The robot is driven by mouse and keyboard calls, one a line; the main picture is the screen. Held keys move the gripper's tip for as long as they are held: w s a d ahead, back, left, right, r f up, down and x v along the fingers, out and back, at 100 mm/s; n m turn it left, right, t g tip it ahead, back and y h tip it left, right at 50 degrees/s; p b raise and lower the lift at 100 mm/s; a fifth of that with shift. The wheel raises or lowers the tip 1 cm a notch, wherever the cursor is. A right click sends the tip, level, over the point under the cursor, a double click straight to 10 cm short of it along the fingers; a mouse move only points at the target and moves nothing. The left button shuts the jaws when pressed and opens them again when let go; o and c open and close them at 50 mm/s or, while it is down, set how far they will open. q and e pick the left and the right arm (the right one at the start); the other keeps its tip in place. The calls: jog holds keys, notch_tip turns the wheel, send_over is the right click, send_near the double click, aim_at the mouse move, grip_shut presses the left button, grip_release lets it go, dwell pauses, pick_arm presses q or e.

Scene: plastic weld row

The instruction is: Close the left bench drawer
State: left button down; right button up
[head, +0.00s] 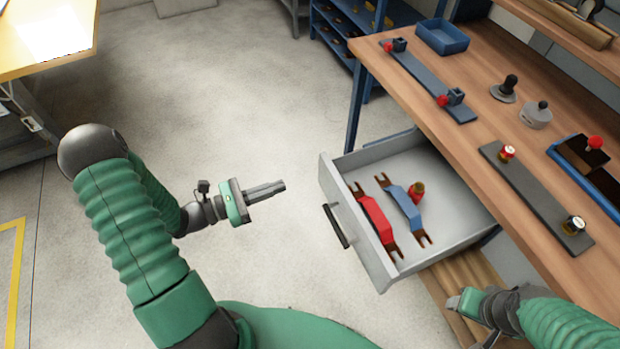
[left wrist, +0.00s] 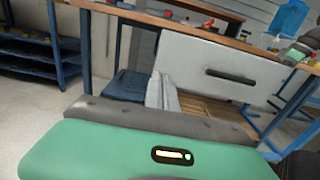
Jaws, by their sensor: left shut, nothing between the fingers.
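The grey bench drawer (head: 435,167) is pulled out from under the wooden bench (head: 455,130). Its front with a dark bar handle (head: 336,226) faces my left gripper. My left gripper (head: 281,186) is shut and empty, a short gap to the left of the drawer front and not touching it. In the left wrist view its closed fingers (left wrist: 165,92) point toward the pale drawer front (left wrist: 205,62), left of the handle (left wrist: 230,76). My right gripper (head: 462,303) is low at the right, near the drawer's near corner; its finger gap is unclear.
In the drawer lie a red forked tool (head: 374,218), a blue-grey one (head: 404,206) and a small red-brown item (head: 417,189). A blue tray (head: 441,37) and several fixtures sit on the bench. Open floor (head: 225,110) lies left of the drawer.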

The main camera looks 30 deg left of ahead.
aim_at(320, 173)
pick_arm(q)
jog(key=b+x, duration=0.2)
jog(key=x, duration=0.7)
jog(key=shift+d, duration=0.15)
pick_arm(e)
jog(key=x, duration=0.2)
jog(key=shift+s+d+f, duration=0.1)
jog(key=shift+s+f, duration=0.1)
jog(key=shift+f, duration=0.2)
pick_arm(q)
jog(key=shift+w+d+r, duration=0.1)
jog(key=shift+w+d, duration=0.05)
pick_arm(e)
jog(key=shift+r, duration=0.1)
